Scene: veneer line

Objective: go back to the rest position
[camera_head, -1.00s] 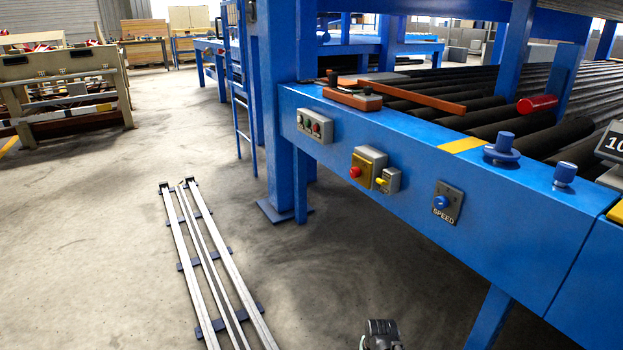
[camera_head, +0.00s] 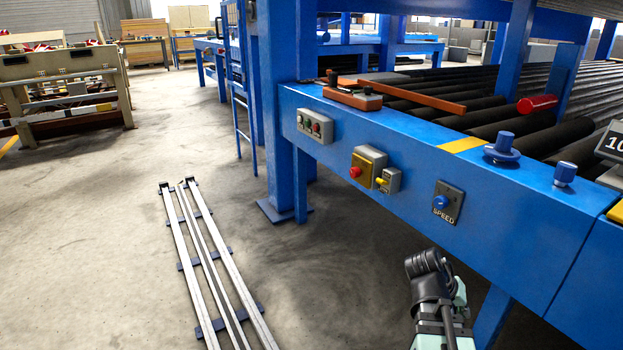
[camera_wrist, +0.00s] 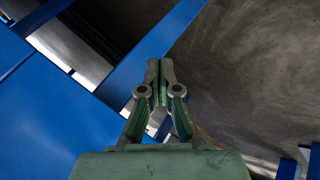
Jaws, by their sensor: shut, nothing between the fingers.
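My gripper (camera_wrist: 159,70) is shut in the wrist view, its two fingertips together and nothing between them. It hangs in front of grey concrete floor and a diagonal blue beam. In the head view a black and mint-green part of my arm (camera_head: 432,285) rises at the bottom, in front of the blue conveyor frame (camera_head: 400,215) and below the SPEED knob (camera_head: 441,202). I cannot make out the fingers in the head view.
The frame carries a red button (camera_head: 355,172), a yellow switch (camera_head: 380,181) and blue knobs (camera_head: 502,150). An orange bar (camera_head: 415,96) lies over black rollers. Metal rails (camera_head: 205,265) lie on the floor to the left. The floor between is clear.

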